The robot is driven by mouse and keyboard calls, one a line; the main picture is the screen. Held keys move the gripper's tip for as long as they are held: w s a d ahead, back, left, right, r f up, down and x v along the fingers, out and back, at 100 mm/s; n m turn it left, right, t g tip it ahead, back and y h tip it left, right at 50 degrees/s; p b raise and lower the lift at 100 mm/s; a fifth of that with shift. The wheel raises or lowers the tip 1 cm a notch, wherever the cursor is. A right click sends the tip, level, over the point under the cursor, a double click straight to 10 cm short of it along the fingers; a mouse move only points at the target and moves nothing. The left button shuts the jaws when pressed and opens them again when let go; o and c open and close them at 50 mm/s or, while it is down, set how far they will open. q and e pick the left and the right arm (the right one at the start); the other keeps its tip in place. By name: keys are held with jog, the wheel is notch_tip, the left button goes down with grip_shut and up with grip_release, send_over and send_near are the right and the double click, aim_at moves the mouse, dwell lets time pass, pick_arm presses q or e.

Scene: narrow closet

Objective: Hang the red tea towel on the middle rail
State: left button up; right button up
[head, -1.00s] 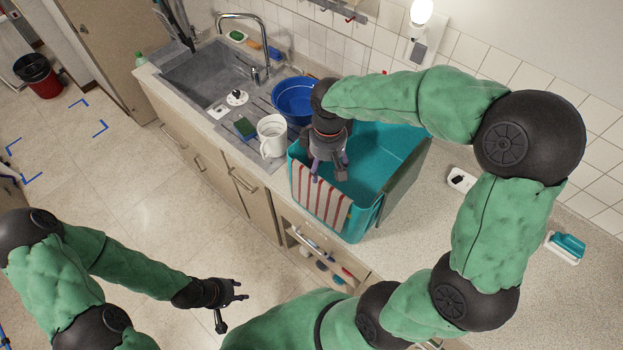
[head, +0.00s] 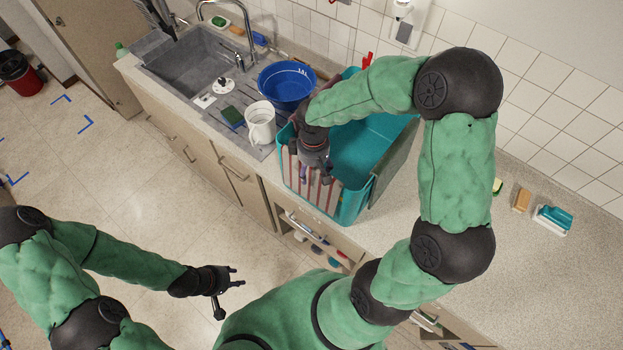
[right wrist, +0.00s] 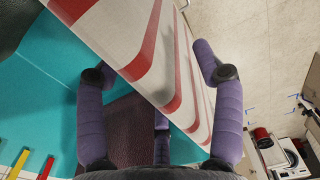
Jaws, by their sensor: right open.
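A white cloth with red stripes, the likely red tea towel (head: 328,198), hangs over the front wall of a teal crate (head: 351,205). My right gripper (head: 316,174) is over that wall, just above the cloth and partly hiding it. In the right wrist view the striped towel (right wrist: 135,35) runs slantwise between the two spread fingers of the open gripper (right wrist: 150,68). I cannot tell whether a finger touches it. My left gripper (head: 235,276) is open and empty, low over the floor at the front. I cannot make out the middle rail.
A white jug (head: 260,125) and a blue bucket (head: 287,84) stand left of the crate, near the sink (head: 205,80). The counter (head: 440,215) is largely clear right of the crate. A teal brush (head: 553,219) lies near the tiled wall.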

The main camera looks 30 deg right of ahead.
jog(key=shift+f, duration=0.2)
grip_shut()
jog(key=shift+r, duration=0.1)
